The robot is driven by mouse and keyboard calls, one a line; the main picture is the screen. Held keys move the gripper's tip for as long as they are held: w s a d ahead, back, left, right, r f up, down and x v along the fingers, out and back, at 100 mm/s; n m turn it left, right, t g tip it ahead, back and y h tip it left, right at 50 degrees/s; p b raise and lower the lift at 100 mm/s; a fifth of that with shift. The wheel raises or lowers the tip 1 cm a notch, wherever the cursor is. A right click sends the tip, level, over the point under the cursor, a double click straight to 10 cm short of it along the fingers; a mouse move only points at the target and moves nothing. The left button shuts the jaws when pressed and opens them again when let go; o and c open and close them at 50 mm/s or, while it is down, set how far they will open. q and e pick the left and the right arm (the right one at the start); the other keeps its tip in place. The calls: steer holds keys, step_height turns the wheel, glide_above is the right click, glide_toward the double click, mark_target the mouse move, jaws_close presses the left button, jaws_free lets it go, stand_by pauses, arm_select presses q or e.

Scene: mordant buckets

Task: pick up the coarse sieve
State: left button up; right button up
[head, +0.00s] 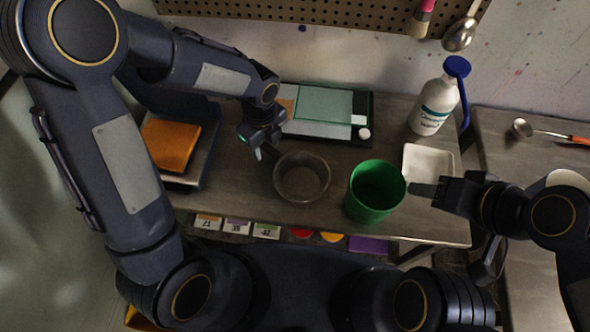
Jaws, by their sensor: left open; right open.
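A round, shallow, grey-brown bowl shape with a thin rim (302,177) sits on the table left of the green bucket. It may be the coarse sieve, but I cannot make out any mesh. My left gripper (264,148) is open and empty, just above and left of its rim in the picture, apparently not touching it. My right gripper (416,189) is open and empty beside the right edge of the green bucket (374,195).
A white square dish (428,165) lies behind my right gripper. A white bottle with a blue cap (435,103) stands at the back right. An orange block sits on a dark tray (193,180) at left. A green-topped board (325,108) lies behind. Labelled cards (237,225) line the front.

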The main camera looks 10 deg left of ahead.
arm_select(q)
steer(key=shift+f, duration=0.45)
steer(key=shift+c, duration=0.2)
jaws_close()
steer(key=shift+r, duration=0.1)
